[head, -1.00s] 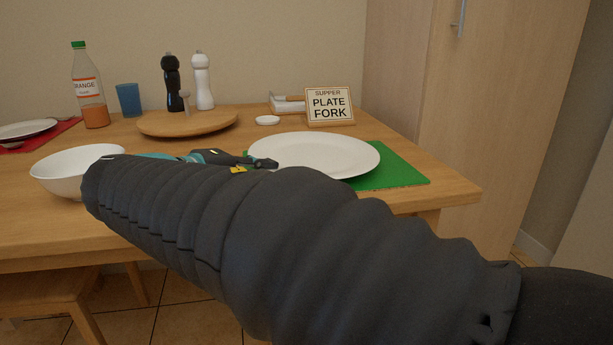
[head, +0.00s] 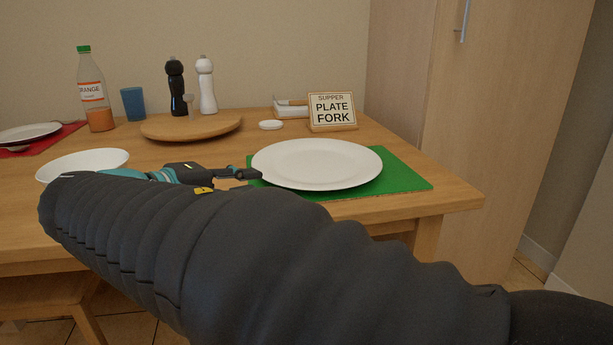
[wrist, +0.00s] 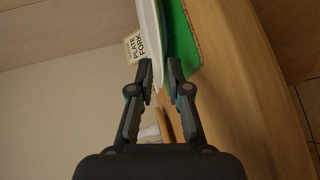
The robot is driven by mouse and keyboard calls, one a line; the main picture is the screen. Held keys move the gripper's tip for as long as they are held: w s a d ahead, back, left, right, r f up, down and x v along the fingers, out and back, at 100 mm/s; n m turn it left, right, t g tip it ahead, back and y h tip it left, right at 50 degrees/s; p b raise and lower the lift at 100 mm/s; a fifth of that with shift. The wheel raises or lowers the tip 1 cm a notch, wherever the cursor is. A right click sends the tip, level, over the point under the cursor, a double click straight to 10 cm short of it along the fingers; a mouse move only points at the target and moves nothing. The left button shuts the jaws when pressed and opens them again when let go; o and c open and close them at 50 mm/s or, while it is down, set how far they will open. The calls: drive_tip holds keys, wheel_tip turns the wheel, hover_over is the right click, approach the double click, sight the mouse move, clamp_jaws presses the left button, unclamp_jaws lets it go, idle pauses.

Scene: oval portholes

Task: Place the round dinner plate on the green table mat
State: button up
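The round white dinner plate (head: 317,163) lies on the green table mat (head: 408,178) at the right end of the table and looks flat. Green shows to its right, along its front and at its left edge. My gripper (head: 250,174) is just left of the plate's rim, low over the table. My arm covers the table's front part in the head view.
A white bowl (head: 85,162) stands left, partly behind my arm. A sign reading PLATE FORK (head: 332,110), a small white dish (head: 271,125) and a round wooden board (head: 190,128) with mills stand behind. An orange bottle (head: 96,95) and blue cup (head: 133,103) are at the back left.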

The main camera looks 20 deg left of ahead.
drive_tip(key=v, duration=0.7)
drive_tip(key=shift+s+p, duration=0.2)
drive_tip(key=shift+p, duration=0.15)
